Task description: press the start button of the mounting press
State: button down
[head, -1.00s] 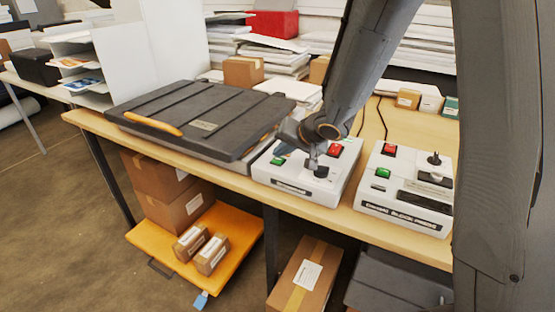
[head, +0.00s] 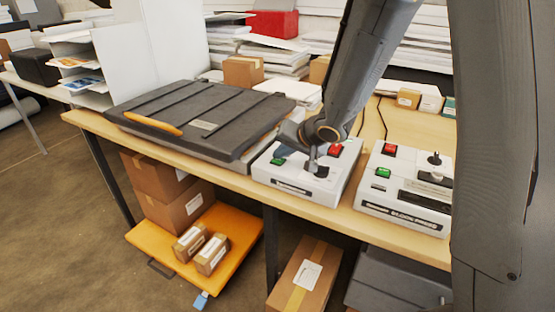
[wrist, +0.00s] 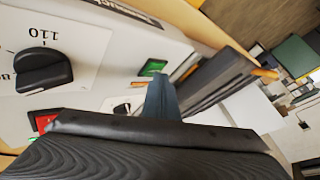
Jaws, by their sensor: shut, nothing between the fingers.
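A white control box (head: 303,188) stands at the table's front edge, beside a dark flat press with a ridged lid (head: 200,115). The box has a green button (head: 279,162), a red button (head: 336,150) and a black knob (head: 321,173). My gripper (head: 312,166) is shut and empty, pointing down over this box between the green button and the knob. In the wrist view, the fingertips (wrist: 161,90) lie just below the green button (wrist: 154,67). I cannot tell whether they touch the box. The knob (wrist: 42,72) and red button (wrist: 42,119) are to the left there.
A second white control box (head: 405,190), lettered "BLOCK PRESS", stands to the right with its own green (head: 382,172) and red (head: 389,149) buttons. Paper stacks (head: 270,55) and a small carton (head: 243,71) are behind. A strip of bare table separates the two boxes.

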aim_at(281, 162)
dwell(0.4)
jog(key=shift+r+p, duration=0.8)
jog(key=shift+p, duration=0.55)
notch_tip(281, 162, up, 5)
jog(key=p, duration=0.6)
jog(key=shift+p, duration=0.3)
